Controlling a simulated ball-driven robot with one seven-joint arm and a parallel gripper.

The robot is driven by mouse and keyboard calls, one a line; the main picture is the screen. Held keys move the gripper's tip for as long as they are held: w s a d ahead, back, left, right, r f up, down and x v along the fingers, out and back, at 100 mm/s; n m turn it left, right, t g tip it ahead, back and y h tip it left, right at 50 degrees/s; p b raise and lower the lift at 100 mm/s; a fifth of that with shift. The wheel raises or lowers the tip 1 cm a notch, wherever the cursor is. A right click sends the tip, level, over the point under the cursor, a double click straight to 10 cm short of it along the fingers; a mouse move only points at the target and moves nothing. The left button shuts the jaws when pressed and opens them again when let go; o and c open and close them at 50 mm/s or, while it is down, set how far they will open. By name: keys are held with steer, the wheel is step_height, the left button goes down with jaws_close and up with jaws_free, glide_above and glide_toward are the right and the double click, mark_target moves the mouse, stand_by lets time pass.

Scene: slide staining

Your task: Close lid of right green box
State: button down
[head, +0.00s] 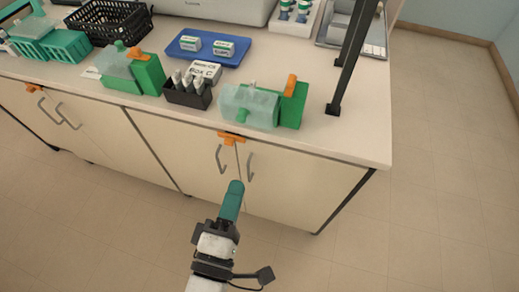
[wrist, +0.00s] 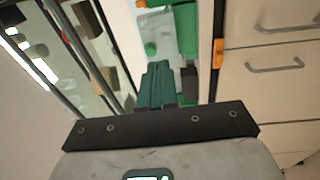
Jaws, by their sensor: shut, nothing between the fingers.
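The right green box (head: 294,104) stands near the front edge of the counter, with an orange latch (head: 291,85) on top. Its pale translucent lid (head: 248,106) extends to the left of the green body and looks swung open. A translucent piece (wrist: 157,34) beside a green body (wrist: 187,28) shows ahead of my fingers in the wrist view; it appears to be this box. My gripper (head: 235,187) has teal fingers, shut and empty, in front of the cabinet doors, below the counter edge and apart from the box. The fingers also show in the wrist view (wrist: 158,68).
A similar left green box (head: 148,75), a black rack of bottles (head: 188,92), a white box (head: 206,71) and a blue tray (head: 190,58) share the counter (head: 345,132). A dark post (head: 350,60) rises right of the right box. An orange cabinet latch (head: 232,138) sits below it.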

mark_target(241, 121)
steer(key=shift+n+t+y, duration=0.5)
steer(key=shift+y, duration=0.1)
steer(key=p+x, duration=0.1)
steer(key=x, duration=0.3)
steer(key=a+r+p+x, duration=0.1)
steer(key=x, duration=0.3)
steer(key=p+x, duration=0.1)
steer(key=x, duration=0.3)
steer(key=shift+a+r, duration=0.2)
steer(key=shift+a, duration=0.2)
